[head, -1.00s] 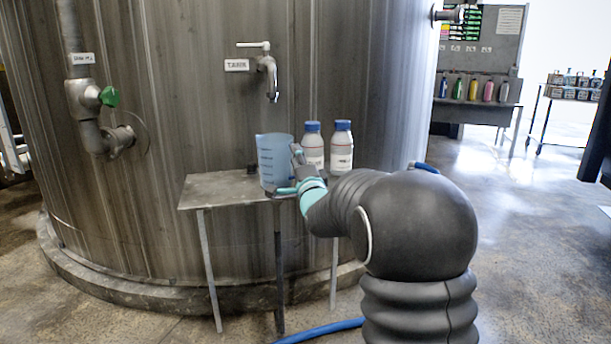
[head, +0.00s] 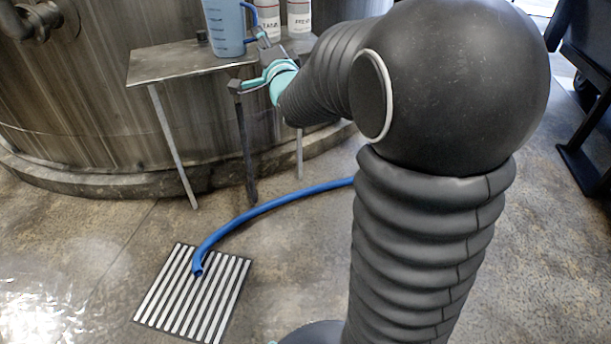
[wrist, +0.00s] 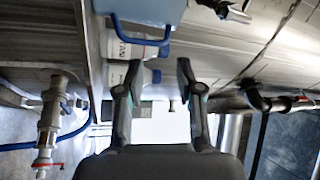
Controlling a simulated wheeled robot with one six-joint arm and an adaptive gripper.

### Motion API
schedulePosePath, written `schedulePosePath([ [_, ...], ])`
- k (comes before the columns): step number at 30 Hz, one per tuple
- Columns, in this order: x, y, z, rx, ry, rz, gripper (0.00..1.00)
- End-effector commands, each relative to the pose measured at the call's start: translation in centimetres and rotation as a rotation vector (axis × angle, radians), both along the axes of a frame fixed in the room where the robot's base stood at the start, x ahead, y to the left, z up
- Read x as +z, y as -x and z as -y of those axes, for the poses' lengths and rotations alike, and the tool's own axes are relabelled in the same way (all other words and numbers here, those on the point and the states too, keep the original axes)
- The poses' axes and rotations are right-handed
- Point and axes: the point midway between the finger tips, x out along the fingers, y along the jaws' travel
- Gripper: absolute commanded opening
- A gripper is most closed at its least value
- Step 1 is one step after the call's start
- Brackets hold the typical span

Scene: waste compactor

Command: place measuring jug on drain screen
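The measuring jug (head: 225,28), translucent blue with a blue handle, stands upright on a metal table; its top is cut off in the head view. Its base and handle also show at the top of the wrist view (wrist: 150,9). My gripper (head: 252,66) is in front of the jug's handle side at the table's front edge. In the wrist view its two fingers (wrist: 158,78) are apart with nothing between them, and the handle lies beyond the tips. The drain screen (head: 213,302), a dark square with pale slats, lies on the floor in front of the table.
A blue hose (head: 275,203) runs across the floor, its open end lying over the drain screen. Two white bottles (head: 299,17) stand right of the jug on the table (head: 165,62). The large metal tank (head: 75,105) is behind. Floor left of the screen is clear.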

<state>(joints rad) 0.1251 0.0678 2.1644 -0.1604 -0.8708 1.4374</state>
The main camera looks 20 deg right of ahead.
Motion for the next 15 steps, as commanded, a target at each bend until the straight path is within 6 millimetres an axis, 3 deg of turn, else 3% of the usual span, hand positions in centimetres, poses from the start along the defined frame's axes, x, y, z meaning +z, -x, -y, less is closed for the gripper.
schedulePosePath([
  [2,0.0,1.9,-0.5,-0.03,0.101,-0.092,0.36],
  [8,-2.6,8.0,-1.4,-0.053,0.403,-0.387,0.36],
  [15,-7.0,18.2,-2.6,0.064,0.758,-0.722,0.36],
])
